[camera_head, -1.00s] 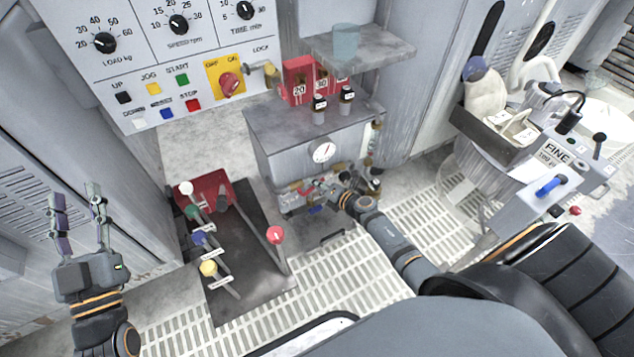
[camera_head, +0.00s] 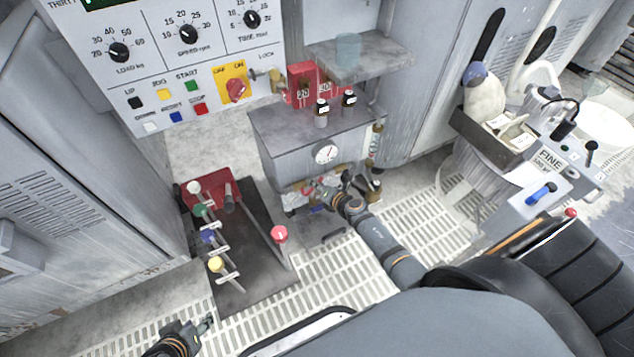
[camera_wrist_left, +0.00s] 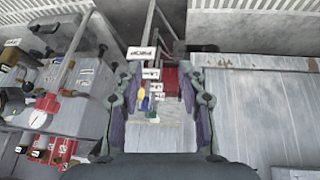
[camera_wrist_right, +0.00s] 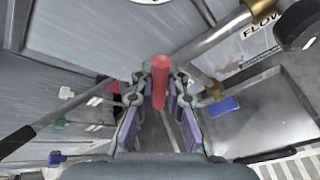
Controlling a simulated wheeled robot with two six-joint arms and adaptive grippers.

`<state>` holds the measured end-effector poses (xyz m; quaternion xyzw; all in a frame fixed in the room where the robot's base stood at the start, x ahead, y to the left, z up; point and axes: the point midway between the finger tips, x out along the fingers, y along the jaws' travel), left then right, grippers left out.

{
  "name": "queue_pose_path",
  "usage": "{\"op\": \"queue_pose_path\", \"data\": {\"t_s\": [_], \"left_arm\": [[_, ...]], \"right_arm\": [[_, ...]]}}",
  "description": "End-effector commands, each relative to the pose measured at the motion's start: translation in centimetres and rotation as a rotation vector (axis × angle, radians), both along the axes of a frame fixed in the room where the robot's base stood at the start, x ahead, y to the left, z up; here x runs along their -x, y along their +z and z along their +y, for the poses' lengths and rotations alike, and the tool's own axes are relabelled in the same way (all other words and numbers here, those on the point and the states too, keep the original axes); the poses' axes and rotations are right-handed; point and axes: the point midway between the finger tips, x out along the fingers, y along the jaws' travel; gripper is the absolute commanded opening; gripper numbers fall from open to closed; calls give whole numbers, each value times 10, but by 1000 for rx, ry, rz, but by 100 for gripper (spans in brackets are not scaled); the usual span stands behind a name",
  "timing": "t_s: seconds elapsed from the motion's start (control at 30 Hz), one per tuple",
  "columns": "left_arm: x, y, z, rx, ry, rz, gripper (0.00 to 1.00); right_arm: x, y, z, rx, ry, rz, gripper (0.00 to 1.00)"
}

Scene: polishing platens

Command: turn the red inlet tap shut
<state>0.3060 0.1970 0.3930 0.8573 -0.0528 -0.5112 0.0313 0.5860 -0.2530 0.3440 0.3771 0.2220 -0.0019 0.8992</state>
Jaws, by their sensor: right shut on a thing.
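The red inlet tap (camera_wrist_right: 160,82) shows in the right wrist view as a red handle standing between my right fingers. My right gripper (camera_wrist_right: 160,95) is shut on it. In the head view my right gripper (camera_head: 318,188) is at the front of the grey tank (camera_head: 285,150), below its round gauge (camera_head: 326,154); the tap is small and partly hidden there. My left gripper (camera_head: 203,327) is at the bottom edge of the head view, partly cut off. In the left wrist view its fingers (camera_wrist_left: 160,112) are apart with nothing between them.
A lever bank (camera_head: 250,265) with white, green, blue, yellow and red knobs stands left of the tank. A blue-handled tap (camera_wrist_right: 222,106) on a brass fitting sits right of my right fingers. A shelf (camera_head: 360,55) overhangs the tank. Floor grating (camera_head: 300,310) lies in front.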

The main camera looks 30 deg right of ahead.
Motion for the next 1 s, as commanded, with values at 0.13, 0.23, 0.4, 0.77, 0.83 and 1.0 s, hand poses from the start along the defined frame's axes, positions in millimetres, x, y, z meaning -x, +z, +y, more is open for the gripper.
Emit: {"op": "queue_pose_path", "data": {"t_s": [0.13,0.23,0.4,0.77,0.83,1.0], "left_arm": [[11,1,0,-5,-8,65,40],[12,5,2,-12,-10,89,40],[14,19,6,-32,-17,145,40],[18,26,10,-54,-20,206,40],[18,25,10,-53,-21,204,40],[18,21,9,-49,-20,190,40]], "right_arm": [[1,3,3,47,0,2,0],[1,4,5,84,0,1,0],[1,11,12,202,0,-4,0],[2,13,30,520,3,-14,0],[3,14,33,569,3,-16,0],[3,14,38,668,3,-19,0]]}}
